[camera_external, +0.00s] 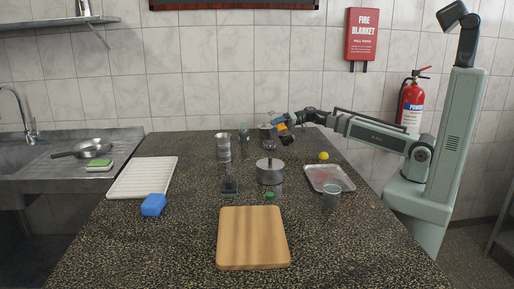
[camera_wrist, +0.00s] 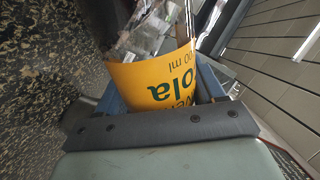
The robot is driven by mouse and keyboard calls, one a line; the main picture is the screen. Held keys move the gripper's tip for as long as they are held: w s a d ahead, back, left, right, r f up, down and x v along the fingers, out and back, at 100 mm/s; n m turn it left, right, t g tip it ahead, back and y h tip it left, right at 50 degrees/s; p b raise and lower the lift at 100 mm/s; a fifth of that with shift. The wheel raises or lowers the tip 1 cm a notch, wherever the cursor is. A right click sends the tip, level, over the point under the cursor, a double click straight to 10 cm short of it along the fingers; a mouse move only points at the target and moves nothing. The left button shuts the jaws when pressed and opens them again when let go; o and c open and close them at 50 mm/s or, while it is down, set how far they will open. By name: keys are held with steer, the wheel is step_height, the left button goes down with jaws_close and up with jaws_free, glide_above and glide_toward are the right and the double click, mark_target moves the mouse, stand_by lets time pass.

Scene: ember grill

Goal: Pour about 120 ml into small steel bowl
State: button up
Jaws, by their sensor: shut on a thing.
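My gripper (camera_external: 281,127) is at the far side of the counter, its blue fingers shut on a container with a yellow label (camera_wrist: 152,80). In the wrist view the label shows part of a word, "ola", and "00 ml", upside down. The container looks clear above the label; its contents and mouth cannot be made out. In the external view it is a small yellow patch (camera_external: 285,127), mostly hidden by the gripper. I cannot pick out the small steel bowl for certain. A dark round vessel (camera_external: 264,130) stands just left of the gripper, partly hidden.
A steel pot (camera_external: 270,176) stands mid-counter, with a tall steel canister (camera_external: 223,148) behind it to the left. A wooden board (camera_external: 252,240) lies in front.

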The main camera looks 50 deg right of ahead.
mark_target(273, 118)
steer(key=r+n, duration=0.1)
steer(key=w+r+n, duration=0.1)
steer(key=r, duration=0.1)
steer(key=w+r+n+t, duration=0.1)
steer(key=r, duration=0.1)
steer(key=shift+d+r, duration=0.2)
steer(key=shift+d, duration=0.15)
steer(key=shift+s+a+r+n+t, duration=0.1)
steer(key=shift+s+n+t, duration=0.1)
steer(key=shift+n+t, duration=0.35)
steer(key=n, duration=0.4)
steer(key=shift+r+t+y, duration=0.25)
steer(key=shift+r+y, duration=0.15)
steer(key=shift+w+f+n, duration=0.1)
steer(key=shift+f+n, duration=0.7)
steer(key=shift+n, duration=0.05)
